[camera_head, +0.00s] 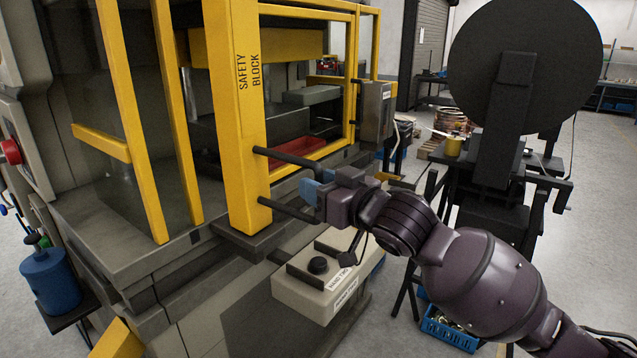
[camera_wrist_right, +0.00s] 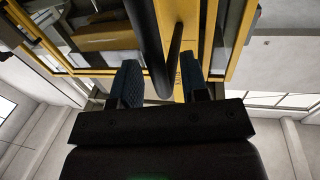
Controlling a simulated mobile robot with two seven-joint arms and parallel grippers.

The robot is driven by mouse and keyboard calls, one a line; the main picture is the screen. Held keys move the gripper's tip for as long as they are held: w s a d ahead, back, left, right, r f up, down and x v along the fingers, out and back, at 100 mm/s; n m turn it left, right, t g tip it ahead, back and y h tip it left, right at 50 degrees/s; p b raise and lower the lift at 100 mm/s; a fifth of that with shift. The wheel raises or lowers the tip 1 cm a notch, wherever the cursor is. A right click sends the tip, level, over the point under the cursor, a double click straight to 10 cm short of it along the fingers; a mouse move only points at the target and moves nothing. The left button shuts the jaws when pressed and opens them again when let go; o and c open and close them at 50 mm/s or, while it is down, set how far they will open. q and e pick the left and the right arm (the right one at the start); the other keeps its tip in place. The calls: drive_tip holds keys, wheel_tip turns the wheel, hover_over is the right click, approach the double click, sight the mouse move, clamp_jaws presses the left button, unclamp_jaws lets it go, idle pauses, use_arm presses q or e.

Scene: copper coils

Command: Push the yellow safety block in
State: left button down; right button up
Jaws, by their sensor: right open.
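The yellow safety block (camera_head: 237,130) is a tall upright bar marked "SAFETY BLOCK" at the front of the press. A black handle (camera_head: 285,158) sticks out from its right side as two rods, an upper and a lower one. My right gripper (camera_head: 312,190), with blue finger pads, is at the outer end of the handle, between the rods' ends. In the right wrist view its fingers (camera_wrist_right: 160,82) are apart, with the black handle (camera_wrist_right: 148,40) running between them. Whether they touch it cannot be told. The handle's outer end is partly hidden by the gripper. My left gripper is out of view.
A grey two-hand control box (camera_head: 318,280) with a black knob sits below my right arm. A yellow guard frame (camera_head: 355,60) stands behind the block. A black reel stand (camera_head: 505,120) is at the right. A blue crate (camera_head: 448,328) lies on the floor below my arm.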

drive_tip(key=shift+w+a, duration=0.2)
clamp_jaws()
idle(0.3)
